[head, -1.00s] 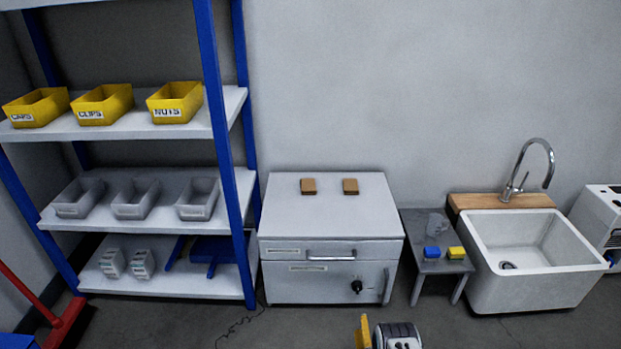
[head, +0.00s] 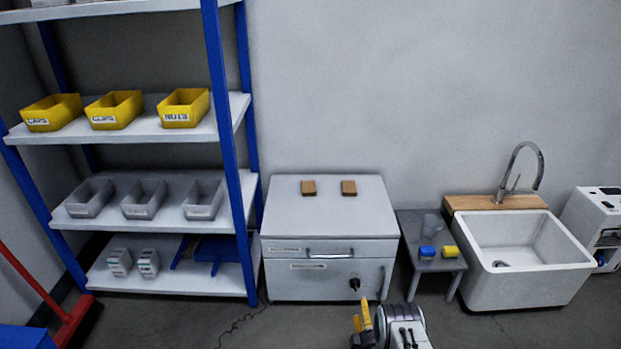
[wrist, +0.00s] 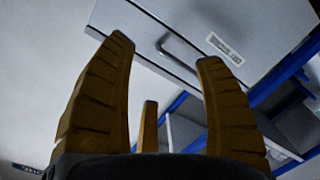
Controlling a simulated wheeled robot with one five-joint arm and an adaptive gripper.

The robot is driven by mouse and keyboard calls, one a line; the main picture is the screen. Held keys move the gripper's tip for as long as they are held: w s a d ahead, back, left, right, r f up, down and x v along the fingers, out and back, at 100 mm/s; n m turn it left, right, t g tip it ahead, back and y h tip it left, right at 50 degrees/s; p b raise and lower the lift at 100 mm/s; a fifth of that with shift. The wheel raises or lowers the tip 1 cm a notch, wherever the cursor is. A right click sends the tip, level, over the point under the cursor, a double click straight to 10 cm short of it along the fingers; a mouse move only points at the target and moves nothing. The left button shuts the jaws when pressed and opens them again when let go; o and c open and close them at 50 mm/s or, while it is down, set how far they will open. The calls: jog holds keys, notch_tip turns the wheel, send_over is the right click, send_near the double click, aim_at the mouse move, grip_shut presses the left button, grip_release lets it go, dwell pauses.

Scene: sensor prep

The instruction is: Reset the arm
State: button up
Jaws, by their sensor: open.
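My gripper (head: 362,322) shows at the bottom of the head view, in front of the white cabinet (head: 330,222). Its yellow fingers point up. In the wrist view my gripper (wrist: 165,70) has its ribbed yellow fingers spread wide with nothing between them. Behind them the wrist view shows a tilted view of the cabinet front (wrist: 215,35) with a handle and label. My arm shows partly beside the gripper in the head view.
Two brown blocks (head: 308,188) lie on the cabinet. A white sink (head: 525,280) stands right; a shelf with bins (head: 183,108) stands left.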

jog(key=w+r+m+g+p, duration=0.15)
jog(key=w+r+p, duration=0.25)
jog(key=r, duration=0.8)
jog(key=w+r+m+g+p, duration=0.15)
jog(key=w+r+p, duration=0.25)
jog(key=r, duration=0.8)
jog(key=s+r+m+g+p, duration=0.1)
jog(key=s+r+g+p, duration=0.15)
jog(key=r, duration=0.75)
jog(key=s+r+m+g+p, duration=0.1)
jog(key=s+r+p, duration=0.25)
jog(key=r, duration=0.65)
jog(key=s+r+m+g+p, duration=0.1)
jog(key=s+r+g+p, duration=0.1)
jog(key=s+r+p, duration=0.6)
jog(key=s+r+m+g+p, duration=0.1)
jog(key=s+r+p, duration=0.1)
jog(key=s+r, duration=0.4)
jog(key=s+r+m+g+p, duration=0.1)
jog(key=s+r, duration=0.5)
jog(key=s, duration=0.8)
jog(key=s+r+m+g+p, duration=0.1)
jog(key=s+r+g+p, duration=0.2)
jog(key=s+r, duration=0.4)
jog(key=s+p, duration=0.1)
jog(key=s, duration=0.3)
jog(key=shift+m, duration=0.4)
jog(key=shift+a, duration=0.1)
